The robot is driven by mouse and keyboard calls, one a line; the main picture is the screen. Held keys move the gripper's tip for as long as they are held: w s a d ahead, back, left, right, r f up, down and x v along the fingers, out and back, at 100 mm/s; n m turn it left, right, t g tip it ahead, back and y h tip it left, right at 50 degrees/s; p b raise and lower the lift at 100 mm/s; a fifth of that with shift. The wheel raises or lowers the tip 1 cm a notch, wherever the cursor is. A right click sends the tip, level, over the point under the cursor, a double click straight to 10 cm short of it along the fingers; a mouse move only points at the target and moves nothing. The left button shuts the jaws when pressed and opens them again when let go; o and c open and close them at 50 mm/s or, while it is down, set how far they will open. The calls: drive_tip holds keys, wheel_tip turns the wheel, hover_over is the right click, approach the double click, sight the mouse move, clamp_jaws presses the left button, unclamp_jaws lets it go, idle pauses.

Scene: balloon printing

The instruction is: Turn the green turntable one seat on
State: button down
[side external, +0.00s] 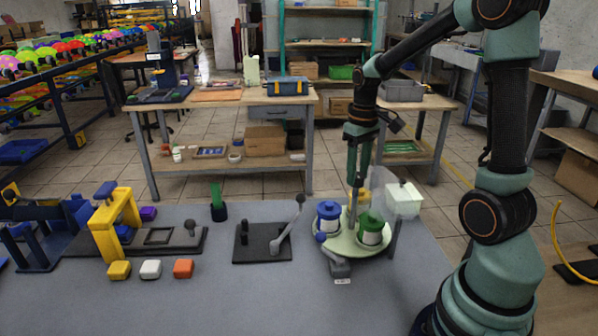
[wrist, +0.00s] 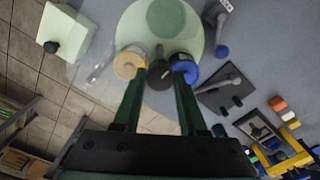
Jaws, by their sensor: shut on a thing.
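The pale green turntable (side external: 350,243) stands on the grey bench at right; it also fills the top middle of the wrist view (wrist: 132,30). It carries a blue pot (side external: 328,215), a green pot (side external: 371,229) and a yellow pot (wrist: 127,65). In the side view the yellow one is mostly hidden behind the post. My gripper (side external: 356,187) points down over the turntable's middle. In the wrist view its fingers (wrist: 158,76) lie on both sides of a dark knob (wrist: 158,70) and are shut on it. The exact contact is hard to see.
A grey stop with a blue ball (side external: 321,238) stands at the turntable's front edge. A dark plate with a lever (side external: 284,238) is to its left. A pale green box (side external: 403,200) is behind right. A yellow frame (side external: 113,219) and coloured blocks (side external: 151,269) are further left.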

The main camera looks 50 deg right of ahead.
drive_tip(key=shift+r+n, duration=0.1)
drive_tip(key=shift+n, duration=6)
drive_tip(key=shift+w+r+n, duration=0.1)
drive_tip(key=shift+n, duration=5.8)
drive_tip(key=c, duration=0.6)
unclamp_jaws()
drive_tip(key=shift+o, duration=0.8)
